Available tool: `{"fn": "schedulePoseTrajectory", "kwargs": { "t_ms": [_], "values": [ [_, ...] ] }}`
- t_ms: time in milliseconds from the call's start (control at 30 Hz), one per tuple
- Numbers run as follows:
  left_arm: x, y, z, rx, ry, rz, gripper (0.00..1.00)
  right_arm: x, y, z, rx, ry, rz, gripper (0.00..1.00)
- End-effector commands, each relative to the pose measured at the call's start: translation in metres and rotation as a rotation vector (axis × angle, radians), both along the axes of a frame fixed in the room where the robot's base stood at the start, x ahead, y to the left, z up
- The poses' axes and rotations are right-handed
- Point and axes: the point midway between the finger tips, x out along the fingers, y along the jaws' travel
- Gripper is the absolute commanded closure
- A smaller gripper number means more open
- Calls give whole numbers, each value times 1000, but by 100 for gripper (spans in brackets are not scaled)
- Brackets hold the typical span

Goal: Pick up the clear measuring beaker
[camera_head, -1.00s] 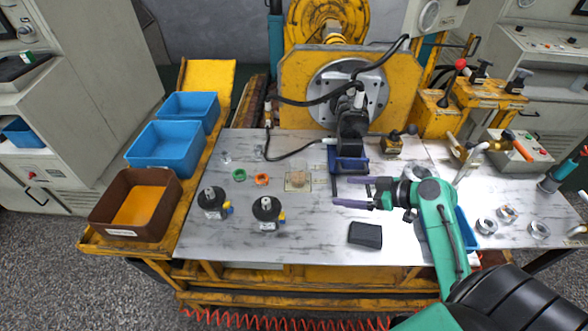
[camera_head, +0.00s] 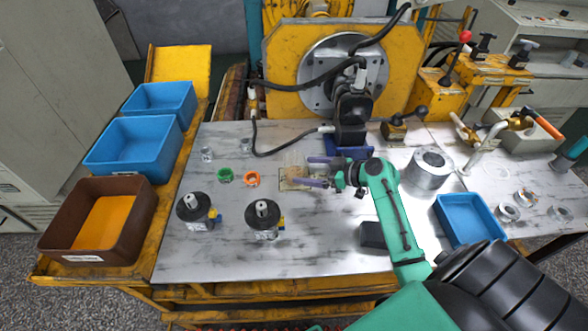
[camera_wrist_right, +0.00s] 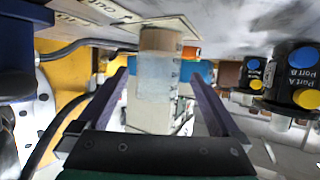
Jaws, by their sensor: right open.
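The clear measuring beaker (camera_head: 296,170) stands on the bench on a pale square, with brownish contents at its bottom. My right gripper (camera_head: 314,172) is open, its two dark fingers pointing left at the beaker from its right side. In the right wrist view the see-through beaker (camera_wrist_right: 153,85) appears upside down between the two spread fingers of my right gripper (camera_wrist_right: 160,80), with a gap on both sides. I cannot tell exactly how deep it sits between the fingertips. My left gripper is not in view.
Green (camera_head: 225,175) and orange (camera_head: 252,178) rings lie left of the beaker. Two black motors (camera_head: 264,218) stand in front of them. A blue stand (camera_head: 347,146) and hanging black hose are close behind. A metal cylinder (camera_head: 428,168) and blue tray (camera_head: 468,218) are at right.

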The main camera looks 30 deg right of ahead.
Motion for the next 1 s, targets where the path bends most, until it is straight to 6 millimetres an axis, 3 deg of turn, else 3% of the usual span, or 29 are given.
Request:
{"fn": "schedulePoseTrajectory", "kwargs": {
  "t_ms": [333,567,800,1000],
  "values": [
    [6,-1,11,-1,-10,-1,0,44,26,-21,1,-1,-1,0],
    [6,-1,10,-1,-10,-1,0,46,28,-24,-1,1,-1,0],
    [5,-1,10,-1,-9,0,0,46,28,-24,-1,1,-1,85],
    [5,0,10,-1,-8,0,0,46,28,-23,-1,1,-1,86]
  ]
}}
